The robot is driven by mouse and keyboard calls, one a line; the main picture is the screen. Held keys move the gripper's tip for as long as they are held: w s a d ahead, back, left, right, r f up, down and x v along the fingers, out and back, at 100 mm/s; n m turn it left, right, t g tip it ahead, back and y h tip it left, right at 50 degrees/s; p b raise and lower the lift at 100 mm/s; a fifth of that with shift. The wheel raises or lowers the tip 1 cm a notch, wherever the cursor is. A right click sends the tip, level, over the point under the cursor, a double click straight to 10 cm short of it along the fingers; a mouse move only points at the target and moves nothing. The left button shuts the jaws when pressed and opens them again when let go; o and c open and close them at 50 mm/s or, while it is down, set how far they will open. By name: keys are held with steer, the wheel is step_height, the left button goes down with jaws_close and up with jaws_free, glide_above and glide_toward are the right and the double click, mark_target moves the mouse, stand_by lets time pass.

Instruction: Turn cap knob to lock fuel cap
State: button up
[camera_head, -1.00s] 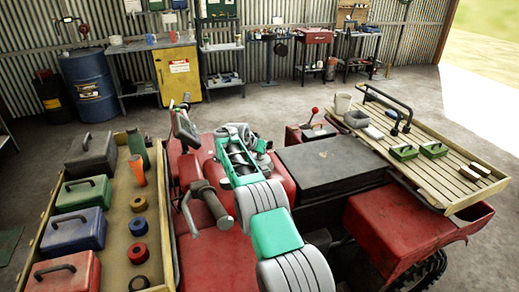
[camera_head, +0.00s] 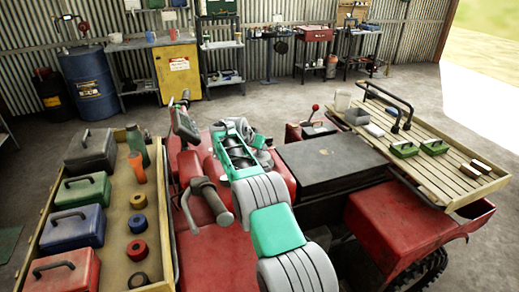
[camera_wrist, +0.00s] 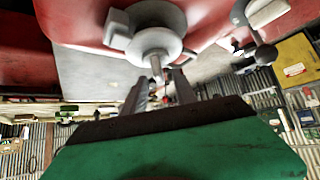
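In the wrist view a grey round fuel cap (camera_wrist: 172,44) sits against the red quad body. A narrow pale knob (camera_wrist: 156,66) stands out from its middle. My gripper (camera_wrist: 162,80) points at the cap, with its two fingers apart and nothing seen held between them. The fingertips are close to the knob's end; whether they touch it or reach around it I cannot tell. In the head view my teal and grey arm reaches over the red quad (camera_head: 207,241), and its wrist covers the cap and the fingertips.
A handlebar grip (camera_head: 211,198) stands close left of my arm. A front rack (camera_head: 160,205) holds several toolboxes and tape rolls. A black seat (camera_head: 330,165) and a slatted rear rack (camera_head: 445,179) lie to the right. Concrete floor is clear behind the quad.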

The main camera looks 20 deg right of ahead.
steer(key=b+v, duration=0.1)
steer(key=v, duration=0.4)
steer(key=shift+s+a+r, duration=0.2)
steer(key=shift+s+r, duration=0.05)
steer(key=shift+s, duration=0.05)
steer(key=shift+r, duration=0.1)
